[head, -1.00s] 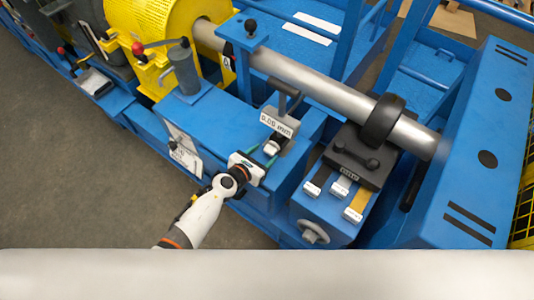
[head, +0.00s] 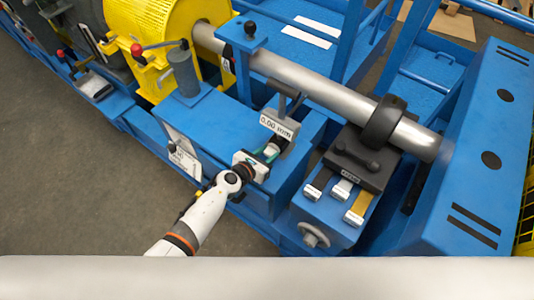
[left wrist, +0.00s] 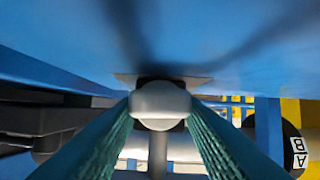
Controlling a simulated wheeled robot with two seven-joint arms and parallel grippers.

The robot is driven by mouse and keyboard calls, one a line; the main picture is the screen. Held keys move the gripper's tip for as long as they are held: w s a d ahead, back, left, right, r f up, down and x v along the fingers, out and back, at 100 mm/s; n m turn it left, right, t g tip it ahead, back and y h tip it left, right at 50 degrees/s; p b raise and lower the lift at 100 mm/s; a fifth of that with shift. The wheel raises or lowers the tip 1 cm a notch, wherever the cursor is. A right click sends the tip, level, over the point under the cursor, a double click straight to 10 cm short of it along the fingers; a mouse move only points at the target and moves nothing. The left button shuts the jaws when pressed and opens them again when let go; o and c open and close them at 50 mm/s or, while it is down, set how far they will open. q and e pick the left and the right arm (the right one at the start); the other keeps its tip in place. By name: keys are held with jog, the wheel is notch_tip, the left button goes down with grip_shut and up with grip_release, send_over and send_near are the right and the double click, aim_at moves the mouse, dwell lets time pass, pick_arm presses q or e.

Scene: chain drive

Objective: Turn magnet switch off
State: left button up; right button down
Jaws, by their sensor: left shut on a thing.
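The dial gauge (head: 277,124) is a grey unit with a "0.00 mm" display, on the blue machine bed under the long steel shaft (head: 320,85). A pale grey rounded knob (left wrist: 160,103), which looks like the magnet switch, is between the green finger pads in the left wrist view; a white part of it shows in the head view (head: 271,149). My left gripper (head: 268,154) is shut on this knob at the front of the gauge. Its on or off position cannot be read. My right gripper is not in view.
A black bearing block (head: 360,155) with several labelled shim tabs (head: 342,188) stands right of the gauge. Floor (head: 80,180) is free at front left.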

pick_arm(q)
jog(key=shift+w+a+f+n+g+h+b, duration=0.15)
jog(key=shift+n+g+h+b, duration=0.1)
jog(key=shift+n+h+b, duration=0.25)
jog(key=shift+a+f+n+g+h+b, duration=0.15)
jog(key=shift+n+g+h+b, duration=0.15)
jog(key=shift+n, duration=0.4)
jog(key=shift+r+n, duration=0.15)
jog(key=shift+n, duration=0.35)
jog(key=o, duration=1)
jog(key=shift+r, duration=0.1)
